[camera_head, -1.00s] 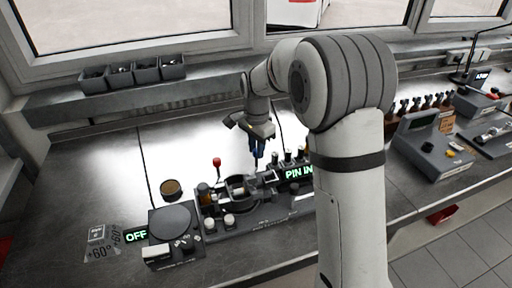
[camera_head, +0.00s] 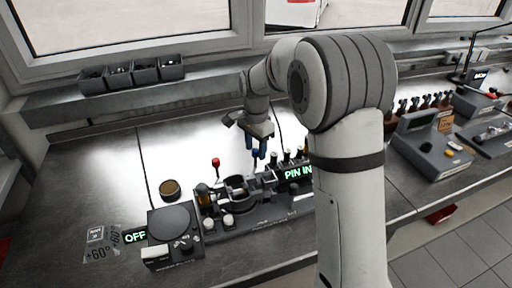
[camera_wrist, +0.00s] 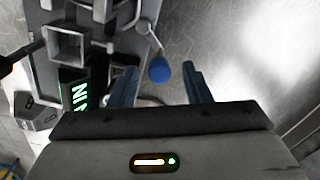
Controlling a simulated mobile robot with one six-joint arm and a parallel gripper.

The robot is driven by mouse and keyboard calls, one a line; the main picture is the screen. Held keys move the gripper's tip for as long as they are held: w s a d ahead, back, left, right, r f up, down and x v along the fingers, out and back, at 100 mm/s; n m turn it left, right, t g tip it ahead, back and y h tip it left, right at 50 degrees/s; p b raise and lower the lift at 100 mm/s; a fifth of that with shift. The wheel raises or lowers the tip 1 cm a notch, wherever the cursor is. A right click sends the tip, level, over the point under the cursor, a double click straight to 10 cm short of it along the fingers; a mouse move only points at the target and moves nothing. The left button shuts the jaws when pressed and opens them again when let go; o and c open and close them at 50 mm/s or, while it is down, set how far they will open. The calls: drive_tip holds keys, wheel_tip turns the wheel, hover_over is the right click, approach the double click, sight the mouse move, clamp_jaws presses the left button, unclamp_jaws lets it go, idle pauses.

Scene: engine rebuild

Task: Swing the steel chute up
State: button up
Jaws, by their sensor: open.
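My gripper (camera_head: 254,154) is open above the fixture on the bench, behind its round holder. In the wrist view its two blue fingers (camera_wrist: 161,88) stand apart, with a blue ball knob (camera_wrist: 160,71) on a thin metal arm between them in the picture. The fingers do not grip the knob; I cannot tell its depth from them. A square-edged grey metal piece (camera_wrist: 66,45) lies to the left of the knob; I cannot tell for sure whether it is the steel chute. The chute is not clearly made out in the head view.
The fixture shows a lit "PIN IN" sign (camera_head: 298,174) and a red-knobbed lever (camera_head: 215,162). A round-topped unit (camera_head: 171,221) with an "OFF" sign stands at front left. Grey bins (camera_head: 145,72) line the shelf behind.

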wheel_tip(320, 180, up, 8)
drive_tip(key=shift+f, duration=0.25)
drive_tip(key=shift+s+d, duration=0.1)
drive_tip(key=s+d+n+t, duration=0.1)
drive_tip(key=s+d+n, duration=0.2)
drive_tip(key=s, duration=0.6)
drive_tip(key=s+d+n+t, duration=0.1)
drive_tip(key=s+d+n, duration=0.3)
drive_tip(key=s, duration=0.5)
drive_tip(key=s+d+f+n, duration=0.1)
drive_tip(key=s+d+n, duration=0.2)
drive_tip(key=s, duration=0.6)
drive_tip(key=shift+s+d+t, duration=0.35)
drive_tip(key=shift+d+t, duration=0.05)
drive_tip(key=shift+d, duration=0.2)
